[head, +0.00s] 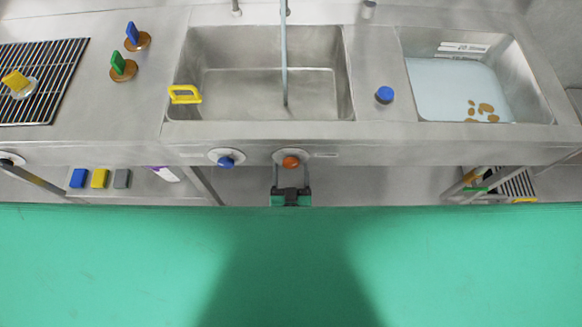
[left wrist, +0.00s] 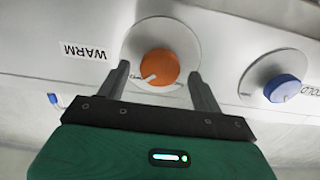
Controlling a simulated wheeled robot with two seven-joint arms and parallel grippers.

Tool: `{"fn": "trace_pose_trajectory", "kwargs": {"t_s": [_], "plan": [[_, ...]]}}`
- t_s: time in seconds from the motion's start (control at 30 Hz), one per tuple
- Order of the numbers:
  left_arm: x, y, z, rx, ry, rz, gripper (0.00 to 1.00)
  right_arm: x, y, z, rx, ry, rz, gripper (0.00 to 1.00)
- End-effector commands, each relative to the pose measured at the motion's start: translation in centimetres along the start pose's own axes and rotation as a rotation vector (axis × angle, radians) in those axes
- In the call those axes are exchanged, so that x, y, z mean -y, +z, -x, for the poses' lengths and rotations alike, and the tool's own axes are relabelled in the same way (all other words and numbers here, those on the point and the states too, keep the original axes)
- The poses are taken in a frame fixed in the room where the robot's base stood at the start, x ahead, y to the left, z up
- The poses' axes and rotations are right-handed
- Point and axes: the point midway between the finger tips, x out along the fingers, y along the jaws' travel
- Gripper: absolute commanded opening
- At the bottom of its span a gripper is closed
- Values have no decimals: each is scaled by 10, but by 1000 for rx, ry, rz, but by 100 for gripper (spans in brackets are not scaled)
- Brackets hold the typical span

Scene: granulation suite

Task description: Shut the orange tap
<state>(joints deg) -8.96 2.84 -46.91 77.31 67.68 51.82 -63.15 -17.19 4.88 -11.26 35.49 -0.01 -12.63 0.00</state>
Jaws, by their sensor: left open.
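The orange tap (head: 291,162) is a round knob on a pale disc on the front panel below the sink. It also shows in the left wrist view (left wrist: 158,66), beside a WARM label, with a white pointer mark toward its lower left near small, hardly legible print. My left gripper (head: 291,168) is open just in front of it, coming from below. In the left wrist view its two fingertips (left wrist: 159,70) stand on either side of the knob, with gaps visible, so it is not clasped. My right gripper is not in view.
A blue tap (head: 226,162) sits left of the orange one. A water-filled basin (head: 445,85) is at right. Green floor lies clear in front.

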Motion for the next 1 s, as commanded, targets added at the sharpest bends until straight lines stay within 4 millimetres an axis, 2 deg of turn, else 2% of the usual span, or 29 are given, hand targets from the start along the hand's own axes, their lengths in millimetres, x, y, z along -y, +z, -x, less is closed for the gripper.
{"fn": "trace_pose_trajectory", "kwargs": {"t_s": [0.13,0.4,0.47,0.63,1.0], "plan": [[0,0,-7,-1,1,0,67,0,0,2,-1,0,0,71],[0,0,-8,0,1,0,67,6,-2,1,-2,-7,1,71],[0,0,-8,0,1,0,57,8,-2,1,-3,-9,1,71],[0,0,-8,0,0,0,24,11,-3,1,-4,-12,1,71],[0,1,-8,0,-1,51,22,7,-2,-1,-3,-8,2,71]]}}
